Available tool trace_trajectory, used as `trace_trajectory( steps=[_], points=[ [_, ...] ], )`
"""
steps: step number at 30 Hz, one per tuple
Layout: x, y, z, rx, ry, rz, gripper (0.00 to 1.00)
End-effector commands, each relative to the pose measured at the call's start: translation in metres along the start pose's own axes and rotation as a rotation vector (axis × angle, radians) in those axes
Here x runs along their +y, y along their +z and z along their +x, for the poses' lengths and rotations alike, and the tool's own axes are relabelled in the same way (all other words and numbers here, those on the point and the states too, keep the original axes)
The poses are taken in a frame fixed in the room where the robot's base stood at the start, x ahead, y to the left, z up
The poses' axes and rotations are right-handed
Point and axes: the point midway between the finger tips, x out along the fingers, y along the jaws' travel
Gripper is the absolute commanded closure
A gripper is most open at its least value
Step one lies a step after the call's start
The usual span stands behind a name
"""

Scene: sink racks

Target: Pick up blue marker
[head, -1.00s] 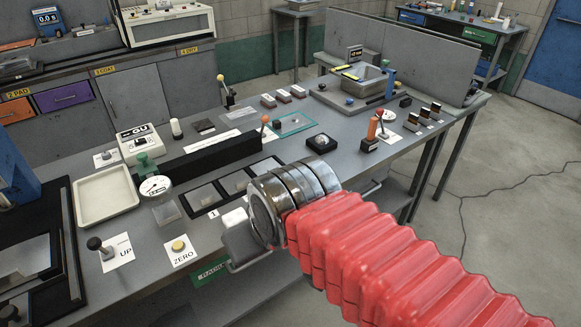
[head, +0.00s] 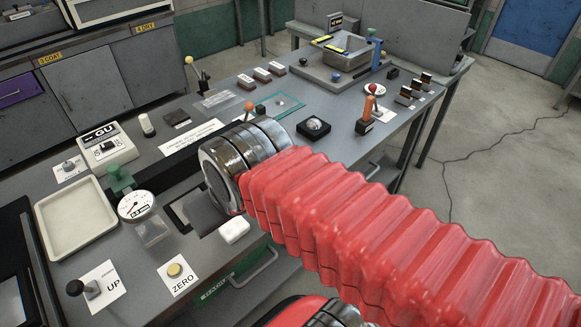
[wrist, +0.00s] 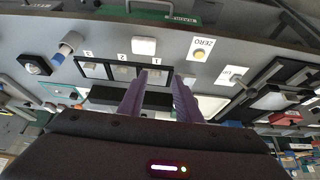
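The bench (head: 330,160) holds a cream tray (head: 75,218), a dial gauge (head: 136,205), a white block (head: 234,230), a yellow ZERO button (head: 174,270) and an orange-handled lever (head: 369,108). A grey basin (head: 345,62) stands at the back. Open floor lies to the right.

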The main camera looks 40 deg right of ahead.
Motion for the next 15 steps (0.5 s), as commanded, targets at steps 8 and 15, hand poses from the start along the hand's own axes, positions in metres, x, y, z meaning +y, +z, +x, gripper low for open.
trace_trajectory(
  steps=[8,15],
  points=[
    [0.0000,0.0001,0.0000,0.000,0.000,0.000,0.69],
    [0.0073,-0.0056,0.0003,-0.007,0.007,0.010,0.60]
  ],
)
